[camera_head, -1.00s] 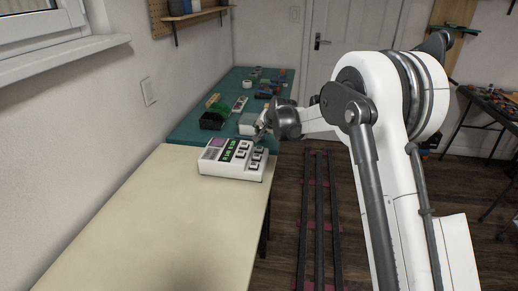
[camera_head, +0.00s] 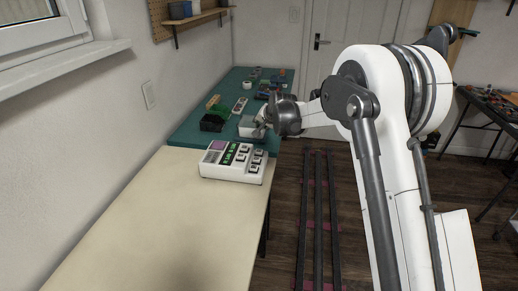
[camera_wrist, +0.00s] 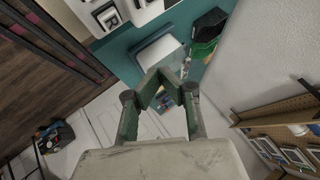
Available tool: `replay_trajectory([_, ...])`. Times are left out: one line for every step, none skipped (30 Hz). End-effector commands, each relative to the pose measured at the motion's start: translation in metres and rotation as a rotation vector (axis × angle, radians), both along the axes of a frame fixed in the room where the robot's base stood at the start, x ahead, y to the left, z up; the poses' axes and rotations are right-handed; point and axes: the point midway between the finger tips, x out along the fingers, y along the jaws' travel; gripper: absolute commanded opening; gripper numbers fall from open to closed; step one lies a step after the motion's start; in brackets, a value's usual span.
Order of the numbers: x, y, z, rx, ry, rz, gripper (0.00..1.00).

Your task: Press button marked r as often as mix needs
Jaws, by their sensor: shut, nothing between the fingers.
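A white console (camera_head: 233,170) with a pink patch, a dark display with green characters (camera_head: 236,155) and several black-framed buttons sits at the table's far end. The characters are too small to read surely. In the wrist view, a button marked R (camera_wrist: 109,18) shows on the console at the top left, partly cut by the frame edge. My gripper (camera_head: 260,132) is above and behind the console's far right corner, apart from the buttons. In the wrist view my gripper (camera_wrist: 164,84) has its fingertips together with nothing between them.
The cream table (camera_head: 140,220) is bare in front of the console. Behind it, a teal mat (camera_head: 190,133) holds a pale box (camera_head: 248,124), a dark green bin (camera_head: 213,121) and small items. A wall stands at left; floor rails run at right.

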Motion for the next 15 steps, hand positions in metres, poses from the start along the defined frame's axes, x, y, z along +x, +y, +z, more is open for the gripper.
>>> replay_trajectory([0.0,0.0,-0.001,0.0,0.0,0.0,0.0])
replay_trajectory([0.0,0.0,-0.002,0.0,0.0,0.0,0.0])
replay_trajectory([0.0,0.0,-0.002,0.0,0.0,0.0,0.0])
replay_trajectory([0.0,0.0,-0.002,0.0,0.0,0.0,0.0])
replay_trajectory([0.0,0.0,-0.002,0.0,0.0,0.0,0.0])
replay_trajectory([0.0,0.0,-0.002,0.0,0.0,0.0,0.0])
replay_trajectory([0.0,0.0,-0.002,0.0,0.0,0.0,0.0])
replay_trajectory([0.0,0.0,-0.003,0.0,0.0,0.0,0.0])
replay_trajectory([0.0,0.0,-0.004,0.0,0.0,0.0,0.0])
replay_trajectory([0.0,0.0,-0.005,0.0,0.0,0.0,0.0])
replay_trajectory([0.0,0.0,-0.006,0.0,0.0,0.0,0.0])
replay_trajectory([0.0,0.0,-0.008,0.0,0.0,0.0,0.0])
replay_trajectory([0.0,0.0,-0.01,0.0,0.0,0.0,0.0])
replay_trajectory([0.0,0.0,-0.012,0.0,0.0,0.0,0.0])
replay_trajectory([0.0,0.0,-0.015,0.0,0.0,0.0,0.0])
